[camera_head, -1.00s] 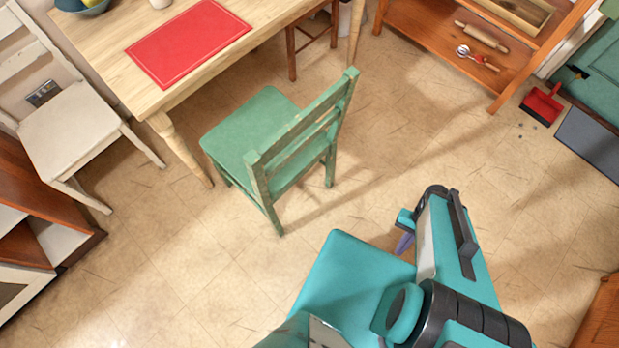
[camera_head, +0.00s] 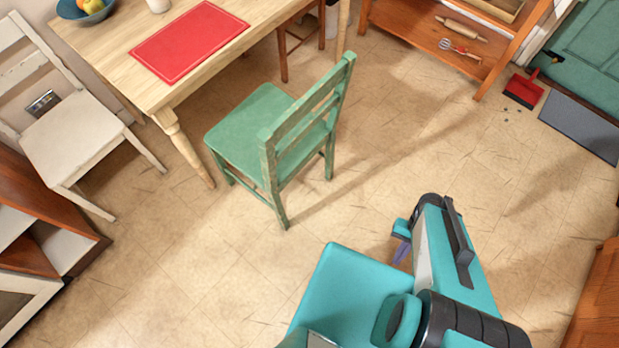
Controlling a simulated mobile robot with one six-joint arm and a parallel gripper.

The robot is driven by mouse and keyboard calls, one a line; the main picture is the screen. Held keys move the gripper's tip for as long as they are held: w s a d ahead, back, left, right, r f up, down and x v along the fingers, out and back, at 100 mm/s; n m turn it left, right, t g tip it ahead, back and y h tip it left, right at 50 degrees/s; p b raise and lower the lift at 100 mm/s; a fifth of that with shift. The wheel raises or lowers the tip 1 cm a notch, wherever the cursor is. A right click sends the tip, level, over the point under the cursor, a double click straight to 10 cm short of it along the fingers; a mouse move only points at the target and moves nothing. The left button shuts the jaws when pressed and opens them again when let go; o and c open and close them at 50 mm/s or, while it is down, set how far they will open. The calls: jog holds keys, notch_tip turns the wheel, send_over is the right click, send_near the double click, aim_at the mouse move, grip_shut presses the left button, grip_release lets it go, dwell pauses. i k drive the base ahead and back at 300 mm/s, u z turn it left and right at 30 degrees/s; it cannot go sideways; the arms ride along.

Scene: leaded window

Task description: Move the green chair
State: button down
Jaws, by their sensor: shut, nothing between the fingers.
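The green chair (camera_head: 245,135) stands upright on the tiled floor, left of centre. Its seat is beside the wooden table (camera_head: 155,95), and its slatted back faces away from the table, toward the right. My gripper (camera_head: 402,252) shows only in part, as small purplish tips below a teal wrist piece, mostly hidden by my own arm. It is shut and empty, apart from the chair, to its lower right in the picture.
A red mat (camera_head: 190,42) and a fruit bowl (camera_head: 88,10) are on the table. A white chair (camera_head: 75,140) stands left, a brown chair (camera_head: 303,48) behind. A wooden shelf (camera_head: 425,45) and red dustpan (camera_head: 523,90) are upper right. Floor between my arm and the chair is clear.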

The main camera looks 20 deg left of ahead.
aim_at(271, 135)
jog(key=k, duration=1.9)
jog(key=u, duration=1.5)
jog(key=i, duration=1.05)
jog(key=z, duration=0.1)
